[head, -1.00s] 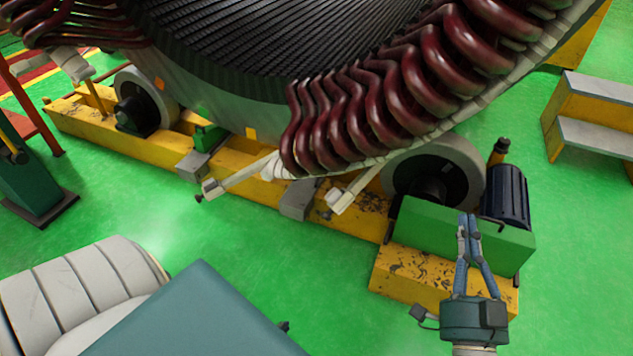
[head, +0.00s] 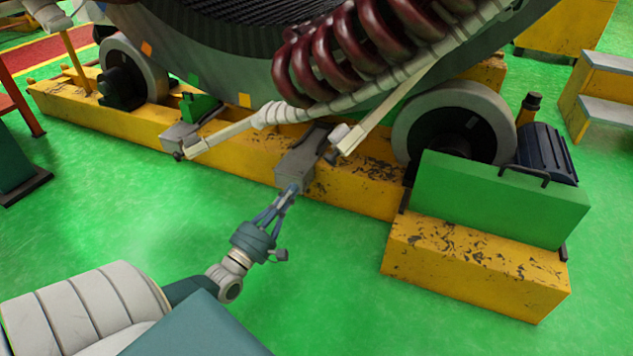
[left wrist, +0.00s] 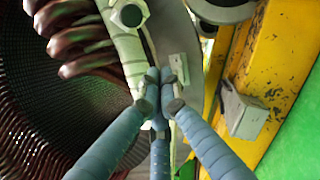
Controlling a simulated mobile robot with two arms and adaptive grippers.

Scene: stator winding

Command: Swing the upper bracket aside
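I cannot tell for certain which part is the upper bracket. In the head view a pale bar (head: 232,130) and a second pale bar (head: 388,105) slope down from the rim of the winding. A grey bracket (head: 300,160) sits on the yellow beam between them. My left gripper (head: 291,189) points up at this grey bracket, its tips overlapping the bracket's lower edge; contact is unclear. In the left wrist view my left gripper (left wrist: 162,92) has its fingertips drawn together with nothing visible between them, and a grey bracket (left wrist: 243,108) is to their right, apart. My right gripper is out of view.
The stator with dark red coils (head: 345,50) rests on rollers, one being the right wheel (head: 455,115). A yellow beam (head: 240,175) runs below it. A green housing (head: 500,195) stands at the right. The green floor (head: 340,290) in front is clear.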

